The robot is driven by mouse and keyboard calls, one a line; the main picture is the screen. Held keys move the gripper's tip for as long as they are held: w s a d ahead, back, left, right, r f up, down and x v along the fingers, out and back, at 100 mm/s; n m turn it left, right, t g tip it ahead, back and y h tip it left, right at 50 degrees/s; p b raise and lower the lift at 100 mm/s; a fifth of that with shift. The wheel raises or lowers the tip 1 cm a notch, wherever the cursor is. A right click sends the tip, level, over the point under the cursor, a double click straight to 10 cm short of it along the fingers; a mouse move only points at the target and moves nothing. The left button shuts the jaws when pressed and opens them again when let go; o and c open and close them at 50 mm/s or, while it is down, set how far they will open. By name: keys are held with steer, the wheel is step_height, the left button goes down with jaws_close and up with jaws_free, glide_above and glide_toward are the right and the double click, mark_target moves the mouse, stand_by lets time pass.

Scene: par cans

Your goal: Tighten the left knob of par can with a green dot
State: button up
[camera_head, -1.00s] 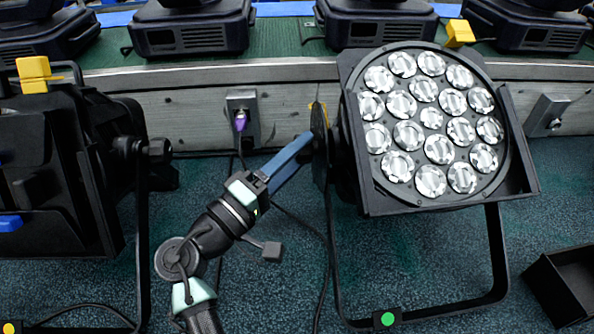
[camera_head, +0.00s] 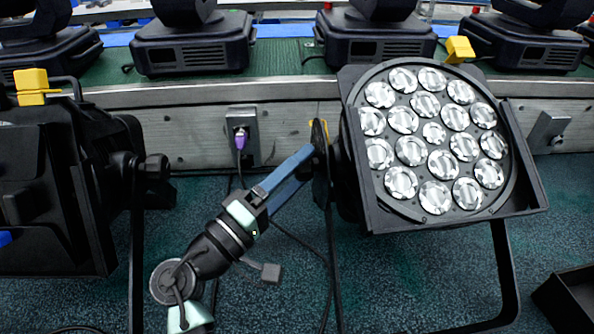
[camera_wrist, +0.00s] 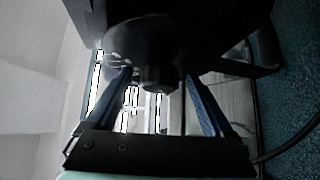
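The par can (camera_head: 432,140) with several round lenses stands at the right in the head view, in its black yoke (camera_head: 508,280). Its green dot is outside the current view. Its left knob is hidden behind my gripper in the head view. The wrist view shows the dark knob (camera_wrist: 155,80) in front of a round black disc (camera_wrist: 150,45). My gripper (camera_head: 314,152) reaches up to the left side of this par can. In the wrist view my gripper's (camera_wrist: 160,82) blue fingers are spread on both sides of the knob, with gaps visible between.
Another par can (camera_head: 60,190) stands at the left, with a side knob (camera_head: 156,167). A wall socket with a purple plug (camera_head: 240,138) is behind my arm. A black box (camera_head: 570,298) lies at the lower right.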

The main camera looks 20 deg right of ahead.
steer(key=v, duration=0.7)
steer(key=shift+a, duration=0.25)
stand_by(0.4)
